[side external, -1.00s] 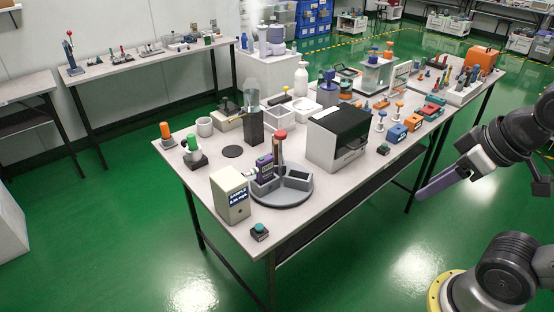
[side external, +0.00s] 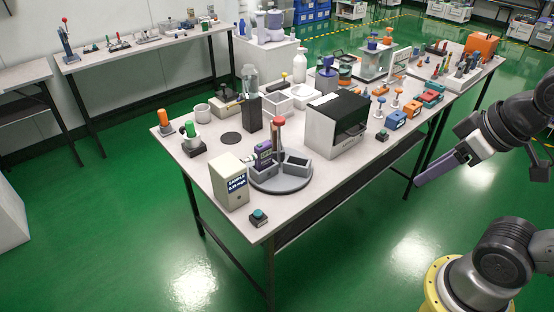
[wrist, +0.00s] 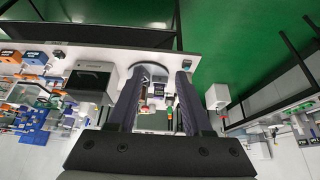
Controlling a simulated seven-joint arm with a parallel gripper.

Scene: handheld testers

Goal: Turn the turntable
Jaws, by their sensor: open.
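The turntable is a round grey disc (side external: 280,184) near the front corner of the white table. On it stand grey bins, a purple handheld tester (side external: 263,155) in one bin, and a post with a red knob (side external: 278,121) at the middle. My gripper (side external: 421,182) is at the right, off the table's edge and well apart from the turntable. In the wrist view my gripper (wrist: 163,78) is open, with its two dark fingers apart and nothing held. The turntable (wrist: 150,70) shows between and beyond the fingers, partly hidden by them.
A cream box with a display (side external: 230,182) and a small teal button (side external: 258,215) stand left and front of the turntable. A black-and-white machine (side external: 335,125) stands close on its right. Orange and blue boxes (side external: 404,116) line the right edge. The floor between arm and table is clear.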

